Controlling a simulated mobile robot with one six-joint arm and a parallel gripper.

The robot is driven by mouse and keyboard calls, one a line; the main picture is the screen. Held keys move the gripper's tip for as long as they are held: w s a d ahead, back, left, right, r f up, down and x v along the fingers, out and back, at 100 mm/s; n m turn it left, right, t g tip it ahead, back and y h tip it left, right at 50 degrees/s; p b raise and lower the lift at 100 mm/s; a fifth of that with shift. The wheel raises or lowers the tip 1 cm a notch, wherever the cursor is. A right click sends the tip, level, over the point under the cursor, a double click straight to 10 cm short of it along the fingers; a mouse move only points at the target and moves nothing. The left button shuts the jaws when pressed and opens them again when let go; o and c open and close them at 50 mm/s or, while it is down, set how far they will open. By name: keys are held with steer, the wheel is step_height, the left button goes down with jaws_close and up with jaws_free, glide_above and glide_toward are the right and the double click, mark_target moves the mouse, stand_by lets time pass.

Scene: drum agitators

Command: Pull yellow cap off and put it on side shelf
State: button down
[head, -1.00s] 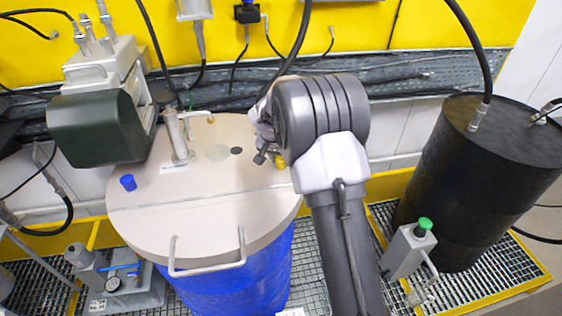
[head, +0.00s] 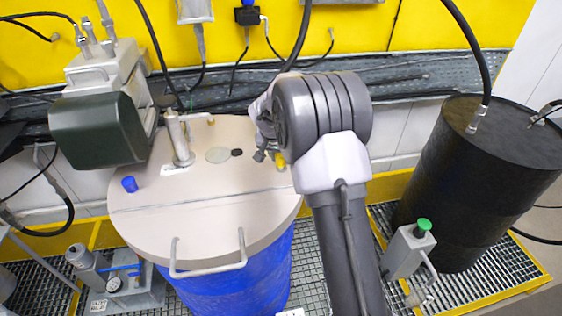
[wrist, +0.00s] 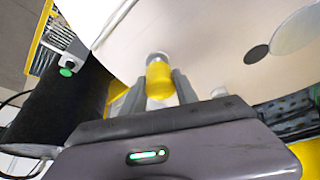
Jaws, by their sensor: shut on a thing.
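The yellow cap (wrist: 160,80) is between the two fingers of my gripper (wrist: 161,84) in the wrist view, with a pale metallic piece at its far end. My gripper is shut on the cap. In the head view a small part of the yellow cap (head: 281,159) shows by my wrist, above the right edge of the beige drum lid (head: 205,205). Most of the fingers are hidden there by my wrist. I cannot tell whether the cap still touches its fitting. No side shelf can be clearly made out.
A blue cap (head: 129,184) and a metal post (head: 178,138) stand on the lid, with a dark green motor (head: 98,128) at its left. A black drum (head: 475,185) and a green-topped device (head: 410,248) are at right. Cables hang behind.

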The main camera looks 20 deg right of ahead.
steer(key=shift+r+p, duration=0.95)
steer(key=shift+r, duration=0.9)
steer(key=shift+f, duration=0.1)
